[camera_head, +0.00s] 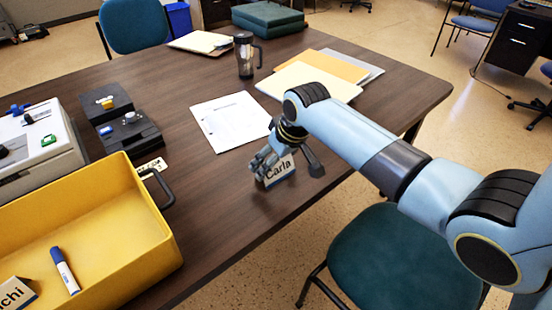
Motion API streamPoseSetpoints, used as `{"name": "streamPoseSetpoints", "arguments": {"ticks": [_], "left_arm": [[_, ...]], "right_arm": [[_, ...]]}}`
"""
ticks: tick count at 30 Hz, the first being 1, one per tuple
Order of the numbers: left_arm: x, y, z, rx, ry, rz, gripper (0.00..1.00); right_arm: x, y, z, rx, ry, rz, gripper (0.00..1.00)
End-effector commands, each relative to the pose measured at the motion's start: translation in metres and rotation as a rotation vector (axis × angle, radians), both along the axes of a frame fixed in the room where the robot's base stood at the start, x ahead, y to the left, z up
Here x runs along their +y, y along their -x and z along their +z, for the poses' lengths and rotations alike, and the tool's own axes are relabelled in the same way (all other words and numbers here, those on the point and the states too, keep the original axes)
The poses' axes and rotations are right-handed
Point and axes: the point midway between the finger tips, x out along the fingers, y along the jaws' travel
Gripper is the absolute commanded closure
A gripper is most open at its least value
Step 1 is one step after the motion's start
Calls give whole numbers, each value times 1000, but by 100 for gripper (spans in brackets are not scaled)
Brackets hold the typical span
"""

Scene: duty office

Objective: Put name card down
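A white name card (281,172) reading "Carla", with a blue lower edge, stands upright on the dark wooden table (215,215) near its front edge. My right gripper (288,164) is at the card, reaching down over it from the right. Its fingers look spread, one over the card's left part and one off its right side. The fingers hide part of the card, and I cannot tell whether they touch it. Another name card (14,294), its visible letters "chi", lies in the yellow bin (150,225) at the lower left. My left gripper is not in view.
A blue-and-white marker (65,271) lies in the bin. Paper sheets (230,120), folders (310,82) and a dark mug (244,56) are behind the card. Black devices (125,130) stand at left. A teal chair (390,260) is at the front. Table between bin and card is clear.

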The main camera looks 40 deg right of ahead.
Motion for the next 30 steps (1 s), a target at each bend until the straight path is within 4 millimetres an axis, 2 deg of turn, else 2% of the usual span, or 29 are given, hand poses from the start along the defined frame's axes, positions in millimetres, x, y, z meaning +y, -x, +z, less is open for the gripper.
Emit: {"name": "streamPoseSetpoints", "arguments": {"ticks": [1,2,4,12,16,30], "left_arm": [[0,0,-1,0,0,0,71],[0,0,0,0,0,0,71],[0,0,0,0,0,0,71],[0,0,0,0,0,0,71],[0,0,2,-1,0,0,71],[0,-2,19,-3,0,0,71]], "right_arm": [[0,0,-2,1,0,0,28],[0,0,-2,0,0,0,9],[0,0,-1,0,0,0,0],[0,0,-1,1,0,0,0],[-1,3,8,0,0,1,0],[-4,39,96,-1,2,0,0]]}}
